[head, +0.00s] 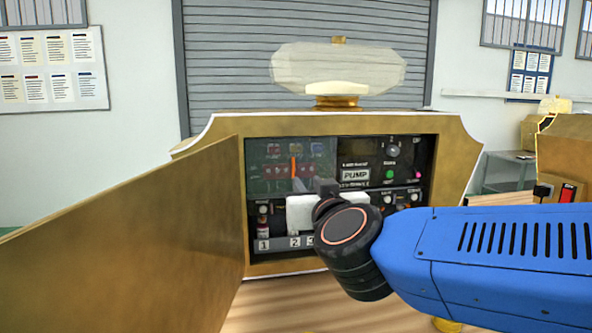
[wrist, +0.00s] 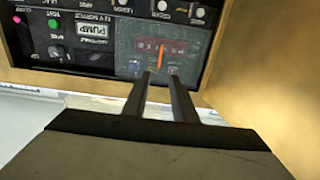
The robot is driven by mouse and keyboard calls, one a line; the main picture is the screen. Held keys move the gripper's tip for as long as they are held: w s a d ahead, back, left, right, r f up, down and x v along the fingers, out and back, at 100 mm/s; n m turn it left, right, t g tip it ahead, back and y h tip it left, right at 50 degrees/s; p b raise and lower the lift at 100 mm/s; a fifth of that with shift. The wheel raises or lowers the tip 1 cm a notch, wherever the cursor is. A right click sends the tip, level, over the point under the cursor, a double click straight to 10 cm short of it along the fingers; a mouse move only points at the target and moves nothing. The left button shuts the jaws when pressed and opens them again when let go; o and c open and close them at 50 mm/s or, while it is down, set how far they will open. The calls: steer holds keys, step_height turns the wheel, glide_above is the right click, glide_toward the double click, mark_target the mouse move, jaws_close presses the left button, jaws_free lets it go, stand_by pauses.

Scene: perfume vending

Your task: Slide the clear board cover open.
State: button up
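The clear board cover (head: 270,178) is a greenish see-through pane over the left part of the machine's dark control panel. It looks shut over a board with red parts. An upright orange bar (head: 294,167) shows at the pane; the wrist view, which is upside down, shows the cover (wrist: 195,48) and the orange bar (wrist: 161,54) too. My gripper (wrist: 161,75) is open, its two dark fingers apart and pointing at the pane. The bar lines up with the gap between the fingertips. I cannot tell whether they touch it.
A gold door (head: 130,225) stands swung open at the left, close beside the panel. The pump section (head: 375,170) with knobs and lit buttons is right of the cover. A small bottle (head: 263,225) stands in the numbered lower row. A large perfume bottle model (head: 338,70) tops the machine.

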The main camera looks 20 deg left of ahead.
mark_target(294, 167)
steer(key=x, duration=1.4)
jaws_close()
stand_by(1.1)
